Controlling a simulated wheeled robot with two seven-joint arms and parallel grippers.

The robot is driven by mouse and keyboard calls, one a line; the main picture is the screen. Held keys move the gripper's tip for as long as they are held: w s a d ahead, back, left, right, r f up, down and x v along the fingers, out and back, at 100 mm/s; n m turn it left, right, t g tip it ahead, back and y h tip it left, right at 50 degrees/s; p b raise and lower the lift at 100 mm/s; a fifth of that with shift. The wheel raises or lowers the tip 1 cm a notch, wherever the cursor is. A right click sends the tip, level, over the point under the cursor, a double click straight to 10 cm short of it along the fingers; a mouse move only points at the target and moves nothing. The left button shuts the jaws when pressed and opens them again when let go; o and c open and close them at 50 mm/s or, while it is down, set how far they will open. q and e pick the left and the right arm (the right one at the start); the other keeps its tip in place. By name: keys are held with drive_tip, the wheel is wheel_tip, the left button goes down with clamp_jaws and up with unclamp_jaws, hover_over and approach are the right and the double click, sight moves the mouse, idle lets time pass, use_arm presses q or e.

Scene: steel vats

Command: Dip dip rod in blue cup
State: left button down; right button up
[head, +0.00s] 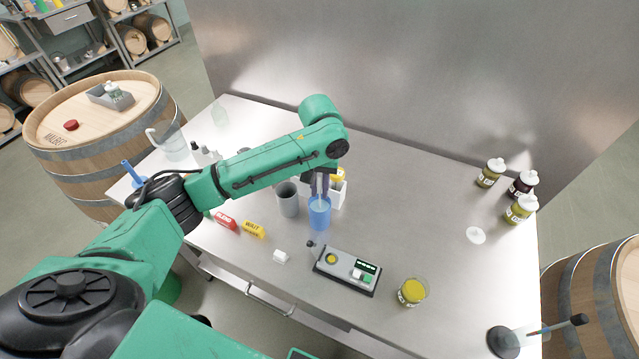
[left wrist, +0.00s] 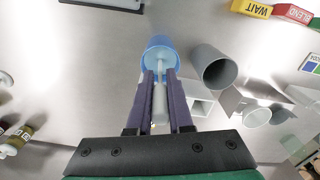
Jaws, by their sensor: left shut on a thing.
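The blue cup (head: 319,220) stands on the steel table near the middle. It also shows in the left wrist view (left wrist: 150,44), just beyond the fingertips. My left gripper (head: 321,188) points down over the cup and is shut on a pale dip rod (left wrist: 160,98). In the left wrist view the rod runs between the two purple fingers (left wrist: 160,78), and its end is at the mouth of the blue cup. How deep the rod reaches is hard to tell. My right gripper is not in view.
A grey cup (head: 288,204) stands just left of the blue cup, with a white holder (head: 343,196) behind. A button box (head: 346,270) and a jar of yellow (head: 412,292) are in front. Several labelled bottles (head: 490,173) stand at right. The table's right middle is mostly clear.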

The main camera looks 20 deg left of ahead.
sight(320, 197)
use_arm(q)
drive_tip(key=shift+f, duration=1.65)
wheel_tip(320, 197, up, 3)
drive_tip(key=shift+f+p, duration=0.15)
drive_tip(key=shift+p, duration=0.55)
drive_tip(key=shift+r, duration=4.85)
